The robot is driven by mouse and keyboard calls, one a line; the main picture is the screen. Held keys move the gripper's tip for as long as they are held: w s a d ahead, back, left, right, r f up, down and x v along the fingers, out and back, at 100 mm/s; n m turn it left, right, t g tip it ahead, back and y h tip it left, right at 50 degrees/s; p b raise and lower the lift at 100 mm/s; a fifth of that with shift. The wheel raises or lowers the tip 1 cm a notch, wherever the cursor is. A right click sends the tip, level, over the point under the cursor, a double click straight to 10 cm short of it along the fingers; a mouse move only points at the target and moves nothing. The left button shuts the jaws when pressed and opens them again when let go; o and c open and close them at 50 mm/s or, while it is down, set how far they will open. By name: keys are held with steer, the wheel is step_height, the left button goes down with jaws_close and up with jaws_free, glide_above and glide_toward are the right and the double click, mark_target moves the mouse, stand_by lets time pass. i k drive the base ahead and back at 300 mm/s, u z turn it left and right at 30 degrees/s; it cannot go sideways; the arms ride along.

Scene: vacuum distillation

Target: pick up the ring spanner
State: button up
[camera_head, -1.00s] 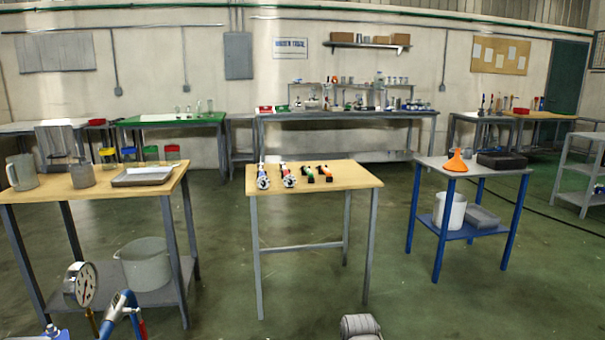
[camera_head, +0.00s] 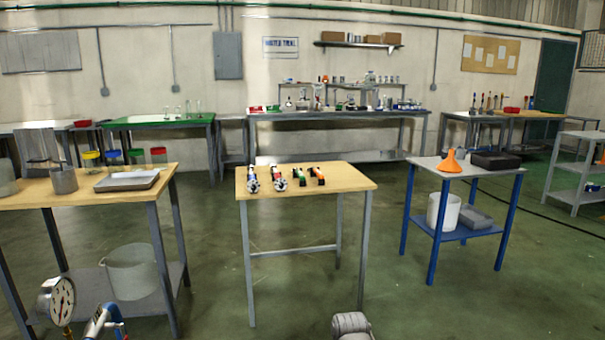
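Several small tools lie in a row on the small wooden-topped table (camera_head: 350,182) in the middle. A blue-and-silver tool (camera_head: 252,180) is leftmost, with a red-and-silver tool (camera_head: 279,180) beside it. A green-and-black tool (camera_head: 299,176) and an orange-and-black tool (camera_head: 317,175) lie to their right. They are too small to tell which, if any, is the ring spanner. My gripper is not in view; a grey rounded part at the bottom edge looks like part of my arm.
A wooden table (camera_head: 22,190) at left holds a metal tray (camera_head: 127,181) and colored-lid jars. A blue-legged table (camera_head: 420,162) at right holds an orange funnel (camera_head: 451,161). A pressure gauge (camera_head: 62,300) stands close at bottom left. Green floor (camera_head: 215,270) between the tables is clear.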

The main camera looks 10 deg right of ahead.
mark_target(301, 176)
steer(key=i, duration=0.85)
